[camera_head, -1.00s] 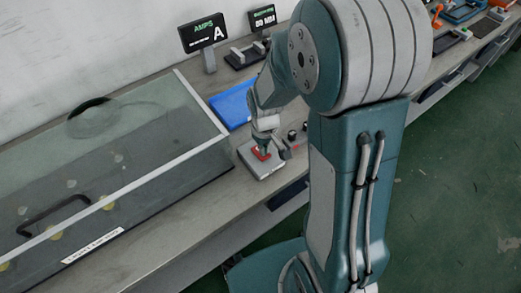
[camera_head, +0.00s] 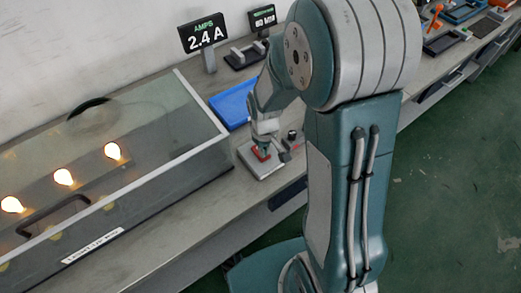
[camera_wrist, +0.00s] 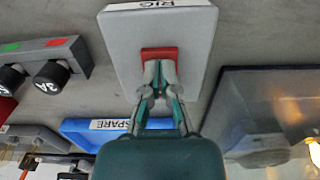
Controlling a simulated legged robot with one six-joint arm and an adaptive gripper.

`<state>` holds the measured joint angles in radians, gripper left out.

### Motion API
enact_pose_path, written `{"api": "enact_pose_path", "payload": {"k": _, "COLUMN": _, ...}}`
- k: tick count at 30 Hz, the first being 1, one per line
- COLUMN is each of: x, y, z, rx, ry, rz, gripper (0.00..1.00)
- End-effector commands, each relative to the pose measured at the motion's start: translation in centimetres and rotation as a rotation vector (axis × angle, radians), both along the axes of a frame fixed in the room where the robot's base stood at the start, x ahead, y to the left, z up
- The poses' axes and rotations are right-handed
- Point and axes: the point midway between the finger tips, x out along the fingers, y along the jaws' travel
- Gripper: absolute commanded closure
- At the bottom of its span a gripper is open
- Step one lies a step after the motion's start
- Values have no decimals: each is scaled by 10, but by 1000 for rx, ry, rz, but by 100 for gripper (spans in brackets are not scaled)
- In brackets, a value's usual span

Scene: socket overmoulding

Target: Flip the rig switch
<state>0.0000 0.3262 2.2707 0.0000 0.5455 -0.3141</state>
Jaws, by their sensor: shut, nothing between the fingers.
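The rig switch is a red rocker (camera_wrist: 158,54) on a grey box (camera_wrist: 191,38) labelled RIG in the wrist view. In the head view the grey box (camera_head: 266,171) sits on the bench beside the glass case, its red rocker (camera_head: 261,152) partly behind my gripper. My gripper (camera_wrist: 160,88) is shut and empty, its fingertips at the lower part of the rocker and covering some of it. Contact looks likely, but the fingers hide the exact spot. The amps display (camera_head: 204,37) reads 2.4 A. Three bulbs (camera_head: 63,177) glow inside the case.
The glass case (camera_head: 150,170) with a black handle fills the left of the bench. A blue tray (camera_head: 232,106) labelled SPARE lies behind the switch box. Black knobs (camera_wrist: 52,73) on a small panel stand close beside it. A second display (camera_head: 262,17) stands at the back.

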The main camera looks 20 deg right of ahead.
Motion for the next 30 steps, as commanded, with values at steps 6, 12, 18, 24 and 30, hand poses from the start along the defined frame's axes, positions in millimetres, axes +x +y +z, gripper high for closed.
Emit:
{"api": "enact_pose_path", "payload": {"k": 6, "x": 1, "y": 0, "z": 14, "rx": 0, "ry": -3, "rz": 0, "gripper": 100}}
{"api": "enact_pose_path", "payload": {"k": 12, "x": 1, "y": 0, "z": 28, "rx": 0, "ry": -3, "rz": 0, "gripper": 100}}
{"api": "enact_pose_path", "payload": {"k": 18, "x": 1, "y": 0, "z": 41, "rx": 0, "ry": -3, "rz": 0, "gripper": 100}}
{"api": "enact_pose_path", "payload": {"k": 24, "x": 1, "y": 0, "z": 55, "rx": 0, "ry": -3, "rz": 0, "gripper": 100}}
{"api": "enact_pose_path", "payload": {"k": 30, "x": 1, "y": 0, "z": 67, "rx": 0, "ry": -2, "rz": 0, "gripper": 100}}
